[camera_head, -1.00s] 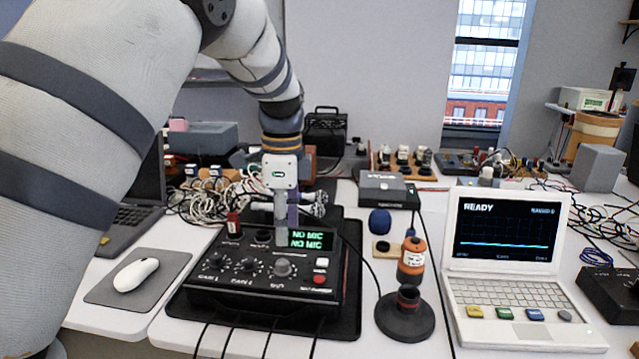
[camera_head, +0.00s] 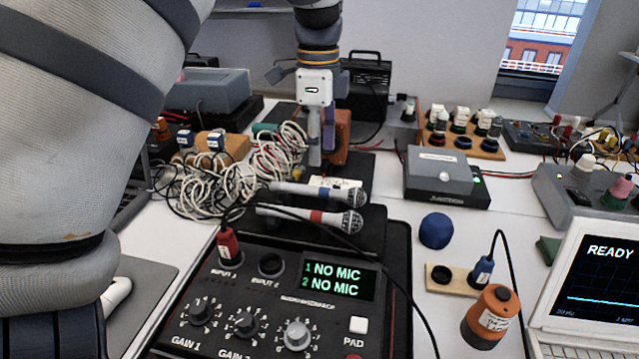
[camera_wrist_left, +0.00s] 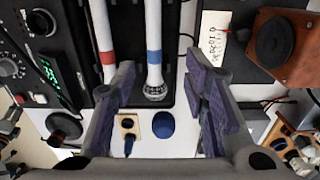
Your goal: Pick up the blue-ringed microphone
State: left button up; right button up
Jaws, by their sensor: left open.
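The blue-ringed microphone (camera_head: 290,188) lies on its side in a dark tray behind the audio interface, its silver mesh head toward the right. The red-ringed microphone (camera_head: 285,212) lies parallel in front of it. My left gripper (camera_head: 322,155) is open and empty, pointing down close behind the blue-ringed microphone in the head view. In the left wrist view, the blue-ringed microphone (camera_wrist_left: 153,35) runs between the open purple-padded fingers of the left gripper (camera_wrist_left: 160,75), with its head toward them. The red-ringed microphone (camera_wrist_left: 102,35) shows near the left finger. My right gripper is not in view.
The audio interface (camera_head: 245,290) reads NO MIC twice; a red plug (camera_head: 228,245) sits in its first input. White cables (camera_head: 240,178) pile left of the gripper. A blue foam ball (camera_head: 436,230), orange cylinder (camera_head: 490,318) and laptop (camera_head: 598,280) stand at the right.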

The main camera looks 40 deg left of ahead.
aim_at(318, 188)
pick_arm(q)
jog(key=f, duration=0.9)
jog(key=shift+s+d+f, duration=0.1)
jog(key=shift+s+d, duration=0.2)
jog(key=shift+s, duration=0.05)
grip_shut()
